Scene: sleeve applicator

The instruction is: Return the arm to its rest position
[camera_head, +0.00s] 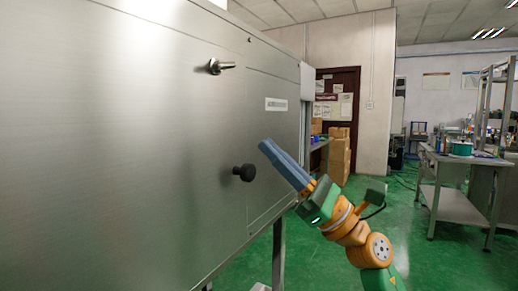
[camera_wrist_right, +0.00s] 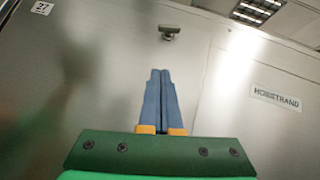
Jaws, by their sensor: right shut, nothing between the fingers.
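My right gripper (camera_head: 266,148) reaches up and left toward the steel machine front, with its blue fingers together and nothing between them. In the right wrist view the two blue fingers (camera_wrist_right: 160,75) lie side by side, pointing at the metal panel. The fingertips show close to a black round knob (camera_head: 244,172) in the head view; whether they touch the panel I cannot tell. My left gripper is not in view.
The steel machine (camera_head: 120,150) fills the left side, with a metal latch handle (camera_head: 221,66) higher up; a handle also shows in the wrist view (camera_wrist_right: 169,31). A metal workbench (camera_head: 455,205) stands at right. Cardboard boxes (camera_head: 339,155) are stacked behind. Green floor between is clear.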

